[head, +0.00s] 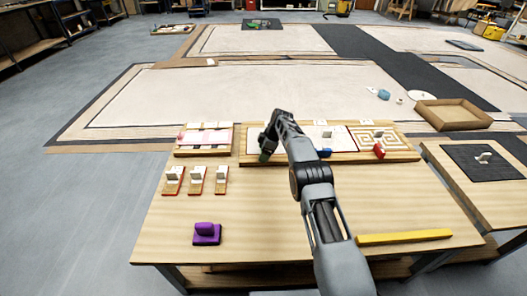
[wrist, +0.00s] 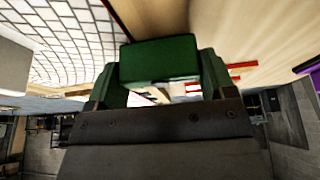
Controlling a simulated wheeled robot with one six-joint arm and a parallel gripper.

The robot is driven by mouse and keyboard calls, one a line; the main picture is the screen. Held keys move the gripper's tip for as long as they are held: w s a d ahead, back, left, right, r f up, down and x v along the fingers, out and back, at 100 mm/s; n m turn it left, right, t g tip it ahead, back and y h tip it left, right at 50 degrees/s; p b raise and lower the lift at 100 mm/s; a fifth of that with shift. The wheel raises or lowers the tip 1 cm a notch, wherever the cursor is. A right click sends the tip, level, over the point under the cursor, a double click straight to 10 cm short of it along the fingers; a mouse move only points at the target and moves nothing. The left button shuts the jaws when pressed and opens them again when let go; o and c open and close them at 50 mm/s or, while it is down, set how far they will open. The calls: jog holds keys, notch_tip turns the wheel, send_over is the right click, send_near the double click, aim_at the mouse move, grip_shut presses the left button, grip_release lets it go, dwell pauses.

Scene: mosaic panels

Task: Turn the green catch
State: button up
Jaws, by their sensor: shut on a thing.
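The green catch (wrist: 160,60) fills the middle of the wrist view as a dark green block. My gripper (wrist: 160,85) is shut on it, with one finger at each side. In the head view my gripper (head: 266,150) reaches down at the left part of the long mosaic board (head: 290,160). The catch is mostly hidden there behind my gripper and arm. I cannot tell how far the catch is turned.
On the same board are a blue catch (head: 323,153) and a red catch (head: 379,150). A pink-and-white panel (head: 205,138) and small red-edged pieces (head: 196,181) lie left. A purple block (head: 206,234) and yellow bar (head: 404,237) lie in front.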

jog(key=shift+n, duration=0.3)
dwell(0.4)
jog(key=o, duration=0.9)
jog(key=p+v, duration=0.5)
jog(key=v, duration=0.8)
jog(key=shift+w+r, duration=0.15)
jog(key=shift+r, duration=0.25)
